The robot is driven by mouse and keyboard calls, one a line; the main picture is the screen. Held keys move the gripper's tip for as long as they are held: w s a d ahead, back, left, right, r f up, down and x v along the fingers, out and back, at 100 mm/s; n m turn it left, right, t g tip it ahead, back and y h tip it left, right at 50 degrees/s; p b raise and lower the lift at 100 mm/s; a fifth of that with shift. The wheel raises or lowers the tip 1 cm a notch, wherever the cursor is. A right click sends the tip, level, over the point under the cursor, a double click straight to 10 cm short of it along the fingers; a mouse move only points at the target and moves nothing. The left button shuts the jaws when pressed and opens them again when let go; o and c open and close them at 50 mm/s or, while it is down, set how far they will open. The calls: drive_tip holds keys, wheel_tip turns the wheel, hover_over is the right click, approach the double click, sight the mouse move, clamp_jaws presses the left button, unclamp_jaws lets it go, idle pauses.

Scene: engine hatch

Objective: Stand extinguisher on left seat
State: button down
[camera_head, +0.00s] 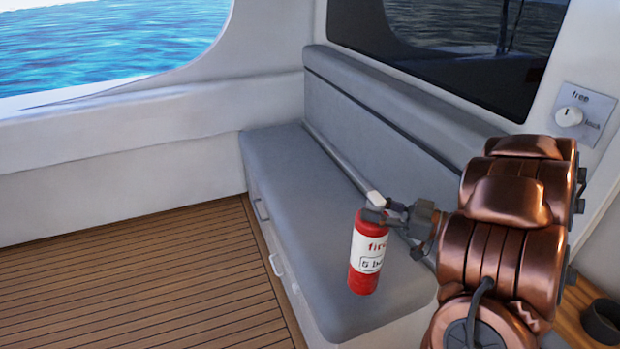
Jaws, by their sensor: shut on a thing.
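A red fire extinguisher (366,262) with a white label hangs nearly upright in front of the grey seat cushion (285,205). My gripper (384,212) is at its top, shut on the extinguisher's neck or handle. The extinguisher's base overlaps the near part of the cushion in the picture. I cannot tell whether it touches the cushion or is held above it. My copper-coloured arm comes in from the right. The finger contact is small and partly hidden by the arm's end.
The seat's padded backrest (390,130) runs along the right wall under a dark window. Drawer handles (276,265) are on the bench front. The plank floor (150,280) at left and the cushion's far part are clear.

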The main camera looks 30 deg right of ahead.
drive_tip(key=w+d+f+p, duration=0.1)
drive_tip(key=w+f+p, duration=0.1)
drive_tip(key=w, duration=0.6)
drive_tip(key=w+d+f+p, duration=0.2)
drive_tip(key=w, duration=0.5)
drive_tip(key=shift+w+f, duration=0.35)
drive_tip(key=shift+f, duration=0.2)
drive_tip(key=c, duration=0.7)
unclamp_jaws()
drive_tip(key=shift+a, duration=0.1)
drive_tip(key=b+v, duration=0.2)
drive_tip(key=v, duration=1)
